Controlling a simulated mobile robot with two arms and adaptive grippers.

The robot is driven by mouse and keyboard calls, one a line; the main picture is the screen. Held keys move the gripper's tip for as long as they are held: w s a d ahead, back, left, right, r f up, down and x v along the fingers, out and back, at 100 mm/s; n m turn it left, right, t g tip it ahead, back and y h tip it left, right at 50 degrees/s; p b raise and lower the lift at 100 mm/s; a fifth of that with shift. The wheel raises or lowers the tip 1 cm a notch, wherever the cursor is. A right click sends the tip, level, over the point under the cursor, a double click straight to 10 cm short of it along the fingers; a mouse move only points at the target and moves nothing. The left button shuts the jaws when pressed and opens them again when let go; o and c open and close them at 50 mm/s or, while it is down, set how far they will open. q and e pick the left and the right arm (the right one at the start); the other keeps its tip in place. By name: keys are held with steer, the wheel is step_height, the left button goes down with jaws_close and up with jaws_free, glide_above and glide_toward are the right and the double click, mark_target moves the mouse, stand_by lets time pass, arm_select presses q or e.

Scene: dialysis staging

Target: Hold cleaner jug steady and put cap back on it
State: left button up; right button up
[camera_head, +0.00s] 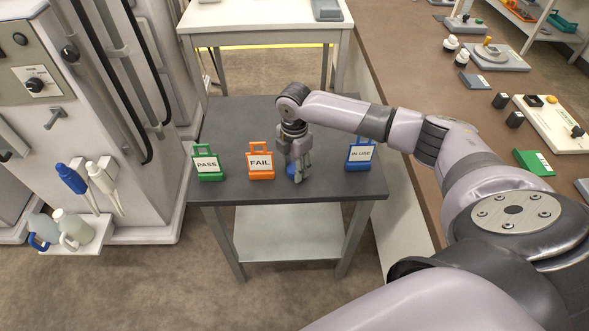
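My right gripper (298,172) points down at the dark grey table, between the FAIL sign and the IN USE sign. Two jugs stand side by side on a low white shelf at the lower left: a pale jug with a blue handle (44,227) and an off-white jug (72,227). They are too small to tell which is the cleaner jug. My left gripper is not in view.
The dark table (235,112) also holds a green PASS sign (207,166), an orange FAIL sign (260,162) and a blue IN USE sign (360,154). Tall machines (110,190) stand at left, with blue and white connectors above the jug shelf. A brown counter (430,70) runs along the right.

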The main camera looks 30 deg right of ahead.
steer(key=shift+c, duration=1.4)
step_height(320, 180, up, 20)
steer(key=shift+b, duration=0.4)
steer(key=m, duration=0.8)
glide_above(294, 170)
steer(key=s+a, duration=0.5)
steer(key=s, duration=0.2)
step_height(294, 170, down, 12)
steer(key=s+a+f+m, duration=0.7)
steer(key=s+a+m, duration=0.1)
steer(key=s+m, duration=0.3)
steer(key=shift+s+f, duration=0.3)
steer(key=shift+f, duration=0.05)
